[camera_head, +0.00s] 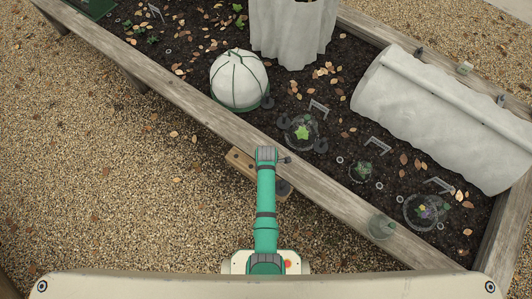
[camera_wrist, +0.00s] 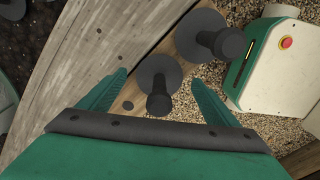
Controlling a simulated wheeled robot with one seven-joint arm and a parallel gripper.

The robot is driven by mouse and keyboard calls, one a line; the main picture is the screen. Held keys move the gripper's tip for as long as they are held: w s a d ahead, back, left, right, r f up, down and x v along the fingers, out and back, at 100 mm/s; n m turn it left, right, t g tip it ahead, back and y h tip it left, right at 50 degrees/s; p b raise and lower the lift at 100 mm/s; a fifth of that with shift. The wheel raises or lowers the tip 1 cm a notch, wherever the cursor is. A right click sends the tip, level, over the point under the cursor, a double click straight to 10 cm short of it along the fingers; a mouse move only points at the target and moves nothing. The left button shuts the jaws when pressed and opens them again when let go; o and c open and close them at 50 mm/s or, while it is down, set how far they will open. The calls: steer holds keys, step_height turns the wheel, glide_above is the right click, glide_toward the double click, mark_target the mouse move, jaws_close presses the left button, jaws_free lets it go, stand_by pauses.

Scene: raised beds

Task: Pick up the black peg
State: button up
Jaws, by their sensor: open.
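In the wrist view, two black pegs with wide round discs stand on a wooden board with holes (camera_wrist: 185,62). One black peg (camera_wrist: 158,103) shows between the two green fingers of my gripper (camera_wrist: 160,78), which is open and empty. The other black peg (camera_wrist: 230,43) is farther up and right, outside the fingers. I cannot tell how far the fingertips are from the nearer peg. In the head view, the board (camera_head: 240,160) lies against the bed's near side, with one dark peg (camera_head: 283,188) visible. My arm hides the middle of the board and the fingertips.
The wooden bed edge (camera_head: 340,213) runs close beside the board. In the bed stand a white dome cover (camera_head: 239,78), a pale fleece cylinder (camera_head: 290,35), a long fleece tunnel (camera_head: 440,115) and dark discs (camera_head: 283,121). The gravel (camera_head: 120,190) at left is clear.

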steer(key=shift+f, duration=0.35)
steer(key=shift+c, duration=0.4)
steer(key=c, duration=1.1)
steer(key=shift+o, duration=0.2)
steer(key=shift+r, duration=5.05)
steer(key=shift+w, duration=0.1)
